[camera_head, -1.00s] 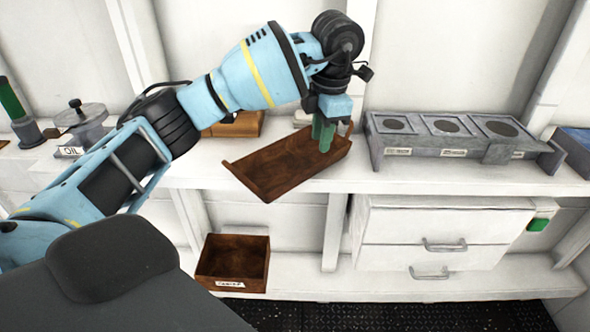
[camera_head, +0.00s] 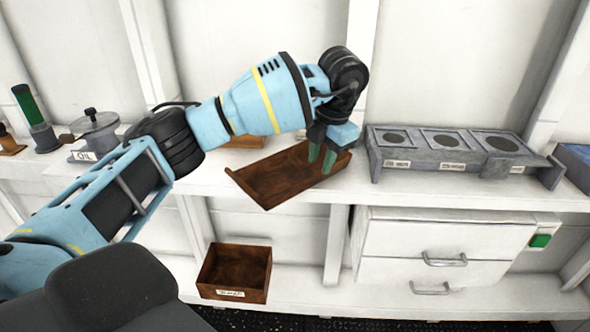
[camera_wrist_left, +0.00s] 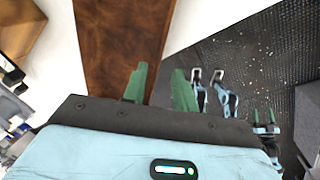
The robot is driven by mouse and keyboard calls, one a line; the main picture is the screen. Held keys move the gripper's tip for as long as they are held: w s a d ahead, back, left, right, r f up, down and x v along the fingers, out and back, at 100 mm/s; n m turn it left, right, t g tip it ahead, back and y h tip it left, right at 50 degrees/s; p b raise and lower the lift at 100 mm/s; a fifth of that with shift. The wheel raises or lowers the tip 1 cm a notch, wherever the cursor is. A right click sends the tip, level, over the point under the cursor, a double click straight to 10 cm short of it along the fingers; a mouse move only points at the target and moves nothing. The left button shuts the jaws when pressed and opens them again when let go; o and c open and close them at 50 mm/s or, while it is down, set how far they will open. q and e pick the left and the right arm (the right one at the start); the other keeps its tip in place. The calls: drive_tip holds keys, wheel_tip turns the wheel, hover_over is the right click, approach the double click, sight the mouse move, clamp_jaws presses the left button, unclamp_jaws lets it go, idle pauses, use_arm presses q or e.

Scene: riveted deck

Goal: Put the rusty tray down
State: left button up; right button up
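The rusty tray (camera_head: 283,178) is a shallow, long brown tray at the white shelf, its near corner reaching past the shelf's front edge. I cannot tell whether its whole underside rests on the shelf. My left gripper (camera_head: 322,158) is at the tray's right end, its green fingers apart. In the left wrist view, the tray (camera_wrist_left: 122,45) runs away from the left gripper (camera_wrist_left: 159,88), its edge passing between the spread fingers. My right gripper (camera_wrist_left: 264,116) appears small at the lower right of that view, with two green fingers apart.
A grey three-hole rack (camera_head: 450,152) stands right of the tray. An oil can (camera_head: 97,133) and a green cylinder (camera_head: 30,107) stand at left. A wooden block (camera_head: 245,141) is behind the tray. A labelled rusty box (camera_head: 235,272) is on the lower shelf, beside drawers (camera_head: 440,240).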

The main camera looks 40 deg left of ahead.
use_arm(q)
drive_tip(key=shift+a+f, duration=0.2)
drive_tip(key=shift+f, duration=0.65)
drive_tip(key=shift+a+f, duration=0.15)
drive_tip(key=shift+f, duration=0.65)
drive_tip(key=shift+a+f, duration=0.2)
drive_tip(key=shift+f, duration=0.65)
drive_tip(key=shift+c, duration=0.3)
clamp_jaws()
drive_tip(key=shift+r, duration=0.1)
